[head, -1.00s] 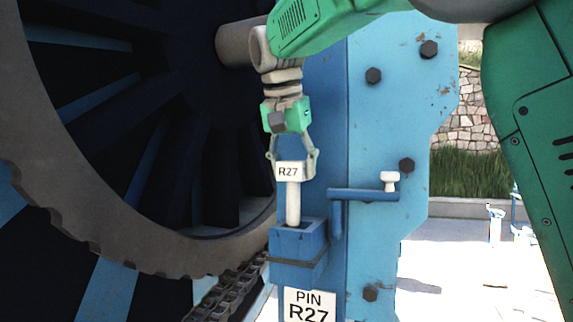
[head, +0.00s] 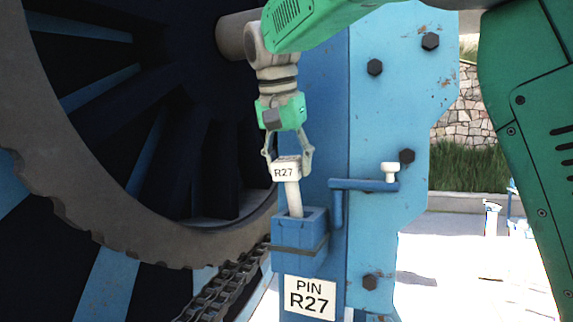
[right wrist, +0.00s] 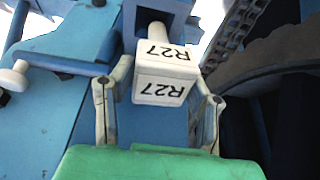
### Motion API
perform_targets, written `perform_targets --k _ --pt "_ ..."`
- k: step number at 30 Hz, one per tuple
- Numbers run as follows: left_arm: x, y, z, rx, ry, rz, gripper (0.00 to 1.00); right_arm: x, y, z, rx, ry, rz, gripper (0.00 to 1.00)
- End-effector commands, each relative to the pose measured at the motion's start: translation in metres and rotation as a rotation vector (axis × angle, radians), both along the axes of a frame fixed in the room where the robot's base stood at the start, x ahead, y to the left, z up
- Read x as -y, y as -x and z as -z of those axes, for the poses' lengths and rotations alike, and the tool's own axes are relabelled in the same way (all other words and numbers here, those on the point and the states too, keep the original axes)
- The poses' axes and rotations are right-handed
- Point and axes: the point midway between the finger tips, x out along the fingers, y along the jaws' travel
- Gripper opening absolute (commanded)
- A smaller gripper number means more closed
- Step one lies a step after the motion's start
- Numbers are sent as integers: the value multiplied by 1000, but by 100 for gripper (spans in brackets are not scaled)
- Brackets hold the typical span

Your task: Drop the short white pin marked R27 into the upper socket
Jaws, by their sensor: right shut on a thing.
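The short white pin marked R27 (head: 292,195) is held by its block head in my right gripper (head: 288,165). Its shaft points down, slightly tilted, with the lower end at the mouth of the blue box-shaped socket (head: 300,262). How deep the tip sits is hard to tell. In the right wrist view the pin's labelled head (right wrist: 163,80) is between the two fingers, and the shaft runs toward the blue socket (right wrist: 160,18). A plate reading PIN R27 (head: 309,297) is below the socket. My left gripper is not in view.
A blue crank handle with a white knob (head: 389,172) juts out right of the socket. The blue bolted post (head: 385,120) stands behind. A large toothed reel wheel (head: 110,215) and a chain (head: 225,290) are close on the left. Open ground lies right of the post.

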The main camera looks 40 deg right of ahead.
Motion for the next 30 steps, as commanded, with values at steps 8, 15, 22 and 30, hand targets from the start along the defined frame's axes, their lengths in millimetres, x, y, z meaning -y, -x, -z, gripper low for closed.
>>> perform_targets --k 8,15,22,30 --pt "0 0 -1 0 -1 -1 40 6 3 -3 6 9 2 0" --pt "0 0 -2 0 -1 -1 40 13 5 -3 5 6 4 0" --pt "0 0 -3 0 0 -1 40 15 6 -2 5 7 3 0" --pt "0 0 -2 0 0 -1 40 14 6 -2 5 9 3 0"
